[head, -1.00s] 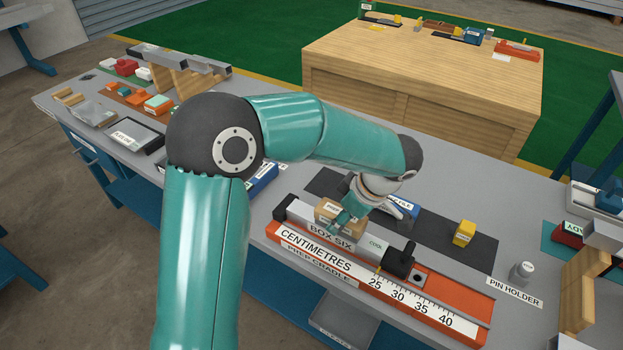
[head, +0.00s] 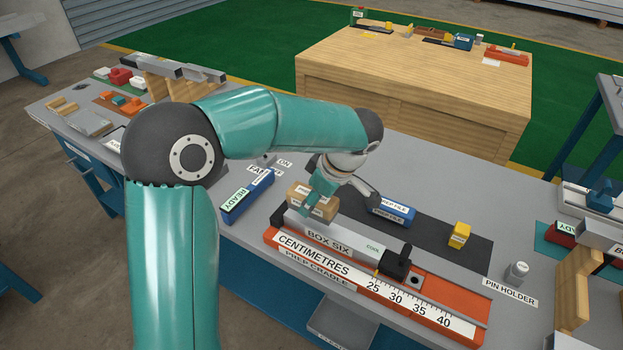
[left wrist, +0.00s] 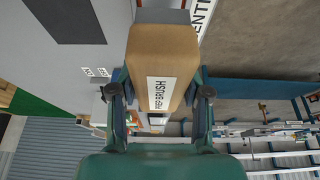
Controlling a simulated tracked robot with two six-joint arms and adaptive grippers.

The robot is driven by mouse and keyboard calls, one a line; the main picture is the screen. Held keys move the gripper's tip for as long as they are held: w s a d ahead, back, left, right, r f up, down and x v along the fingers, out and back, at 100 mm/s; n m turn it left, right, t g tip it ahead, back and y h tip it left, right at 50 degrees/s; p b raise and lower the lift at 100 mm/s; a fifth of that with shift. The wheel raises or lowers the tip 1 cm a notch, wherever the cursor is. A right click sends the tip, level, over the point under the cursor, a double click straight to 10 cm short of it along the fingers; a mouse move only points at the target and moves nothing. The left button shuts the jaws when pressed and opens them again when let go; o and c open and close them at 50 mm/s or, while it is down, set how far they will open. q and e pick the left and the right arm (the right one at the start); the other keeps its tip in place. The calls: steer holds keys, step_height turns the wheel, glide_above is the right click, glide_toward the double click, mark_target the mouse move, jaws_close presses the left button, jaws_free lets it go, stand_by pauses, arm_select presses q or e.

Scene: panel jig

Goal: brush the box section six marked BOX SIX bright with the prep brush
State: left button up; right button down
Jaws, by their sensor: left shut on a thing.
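The prep brush (head: 312,202), a tan block with a white label, is held by my left gripper (head: 322,192). In the left wrist view the brush (left wrist: 160,62) sits between the two fingers (left wrist: 158,95), its label facing the camera. The box section six (head: 345,244), a grey bar marked BOX SIX, lies in the orange prep cradle (head: 272,239). The brush is over its left end; whether they touch is not clear. The bar's visible left end looks light grey. My right gripper is not in view.
A black clamp (head: 398,263) stands at the bar's right end, by the centimetre scale (head: 425,308). Behind lie the blue prep file (head: 396,213) and a yellow block (head: 459,235) on a dark mat. A blue READY box (head: 246,197) stands left; a pin holder (head: 516,272) stands right.

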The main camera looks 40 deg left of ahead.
arm_select(q)
steer(key=shift+r+p, duration=1.1)
steer(key=shift+r, duration=1.15)
